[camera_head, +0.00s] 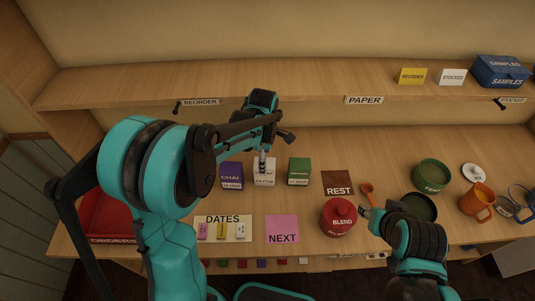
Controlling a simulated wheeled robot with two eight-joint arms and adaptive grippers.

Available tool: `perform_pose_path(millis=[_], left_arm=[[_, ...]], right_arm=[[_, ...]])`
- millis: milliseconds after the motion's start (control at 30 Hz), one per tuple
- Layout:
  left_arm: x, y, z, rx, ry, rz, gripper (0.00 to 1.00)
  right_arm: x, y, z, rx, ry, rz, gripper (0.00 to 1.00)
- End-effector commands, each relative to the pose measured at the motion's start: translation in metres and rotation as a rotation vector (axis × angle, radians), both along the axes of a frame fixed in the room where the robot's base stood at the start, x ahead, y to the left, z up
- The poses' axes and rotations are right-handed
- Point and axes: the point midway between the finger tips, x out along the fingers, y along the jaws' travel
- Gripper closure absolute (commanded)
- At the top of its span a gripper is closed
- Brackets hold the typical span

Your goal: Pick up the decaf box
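Three small boxes stand in a row on the counter: a purple one labelled CHAI (232,177), a white one (265,178) and a green one (299,170). The print on the white and green boxes is too small to read surely, so I cannot tell which is decaf. My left arm reaches over from the left, and its gripper (263,161) is at the top of the white box, partly covering it. Whether its fingers touch or hold the box is unclear. My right gripper (368,212) is low at the right, beside the red BLEND tin; its finger opening is unclear.
The red BLEND tin (338,218), an orange scoop (367,193), green tins (431,175) and an orange mug (477,202) stand right. A DATES card (223,219), pink NEXT mat (282,228) and brown REST mat (338,181) lie on the counter. A shelf (300,78) runs above.

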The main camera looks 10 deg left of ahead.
Motion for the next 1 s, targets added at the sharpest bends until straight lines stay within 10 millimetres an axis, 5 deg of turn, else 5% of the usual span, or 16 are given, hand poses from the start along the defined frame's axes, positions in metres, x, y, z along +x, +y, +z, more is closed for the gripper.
perform_pose_path(millis=[100,633,1000], left_arm=[[0.004,-0.001,-0.023,0.000,0.015,0.046,0.31],[0.001,0.001,-0.091,0.001,0.018,0.060,0.31],[0.001,0.001,-0.101,0.001,0.018,0.059,0.34]], right_arm=[[0.000,0.000,-0.016,0.000,0.001,0.000,0.60],[0.000,0.000,-0.033,0.000,0.000,0.000,0.60],[0.000,0.000,-0.034,0.000,0.000,0.000,0.60]])
